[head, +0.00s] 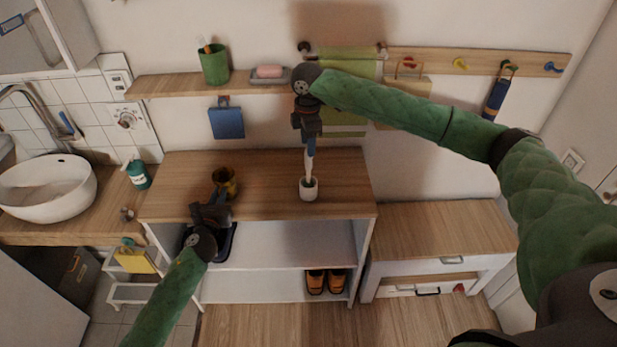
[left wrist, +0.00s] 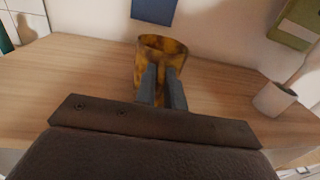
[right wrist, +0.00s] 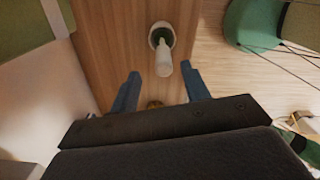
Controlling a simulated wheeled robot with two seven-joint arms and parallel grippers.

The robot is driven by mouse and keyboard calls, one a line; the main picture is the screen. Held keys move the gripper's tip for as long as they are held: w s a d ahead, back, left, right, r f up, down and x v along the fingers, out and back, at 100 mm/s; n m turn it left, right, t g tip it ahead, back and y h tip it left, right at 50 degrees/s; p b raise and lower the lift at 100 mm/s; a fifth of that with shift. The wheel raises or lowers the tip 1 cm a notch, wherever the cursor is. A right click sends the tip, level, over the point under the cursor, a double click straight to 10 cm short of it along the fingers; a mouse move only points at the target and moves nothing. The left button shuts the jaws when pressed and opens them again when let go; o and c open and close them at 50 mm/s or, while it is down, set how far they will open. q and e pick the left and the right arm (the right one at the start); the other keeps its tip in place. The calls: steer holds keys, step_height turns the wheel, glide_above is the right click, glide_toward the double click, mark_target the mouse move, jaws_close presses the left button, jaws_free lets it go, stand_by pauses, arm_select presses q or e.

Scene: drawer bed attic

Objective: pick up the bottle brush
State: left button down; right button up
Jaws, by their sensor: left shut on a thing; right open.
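The bottle brush (head: 309,170) has a pale handle and stands upright in a small white cup (head: 309,192) on the wooden cabinet top. In the right wrist view the brush (right wrist: 163,62) points up toward the camera from its cup (right wrist: 161,35), with a dark green part inside. My right gripper (head: 310,146) is open and points down over the brush; its fingers (right wrist: 160,84) are either side of the handle's line, and I cannot tell whether they touch it. My left gripper (head: 218,200) is shut on an amber mottled cup (left wrist: 162,48) on the cabinet top.
A wall shelf (head: 180,86) above holds a green cup (head: 214,65) and a soap dish (head: 270,75). A hook rail (head: 480,62) is at right. A teal bottle (head: 138,175) stands left by the basin (head: 45,190). The cabinet top between the two cups is clear.

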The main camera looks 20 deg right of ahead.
mark_target(309, 161)
steer(key=shift+s+f, duration=0.15)
steer(key=shift+f, duration=1.7)
steer(key=shift+s+f, duration=0.1)
steer(key=shift+f, duration=1.75)
jaws_close()
